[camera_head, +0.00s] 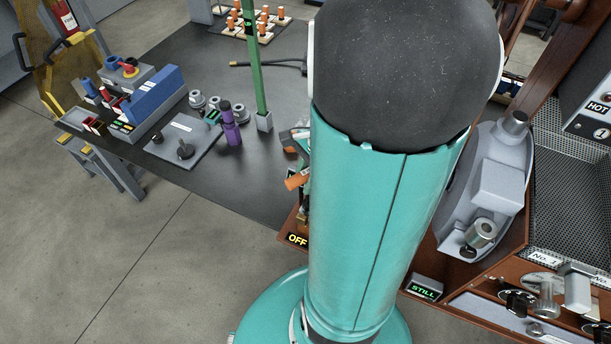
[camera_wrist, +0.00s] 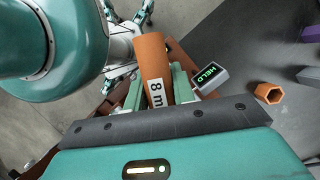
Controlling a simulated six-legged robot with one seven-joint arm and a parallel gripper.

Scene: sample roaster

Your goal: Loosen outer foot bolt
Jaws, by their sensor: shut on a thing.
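An orange cylindrical tool (camera_wrist: 152,62), with a white label of which "8 m" is readable, stands between my fingers in the wrist view. My gripper (camera_wrist: 160,88) is shut on it, with a green finger seen on its right. A small grey sign reading "HELD" (camera_wrist: 208,77) is just right of the tool. In the head view an orange piece (camera_head: 297,180) shows at the left edge of my teal arm, which hides most of my gripper. I cannot make out the outer foot bolt in either view, and I cannot tell whether the tool touches one.
An orange hex socket (camera_wrist: 269,93) rests on the dark surface in the wrist view. The dark bench (camera_head: 215,165) holds a purple bottle-like item (camera_head: 231,130), a blue block (camera_head: 153,97) and a green post (camera_head: 253,60). The reddish-brown machine frame (camera_head: 545,190) stands right, with "OFF" (camera_head: 297,239) and "STILL" (camera_head: 424,289) signs.

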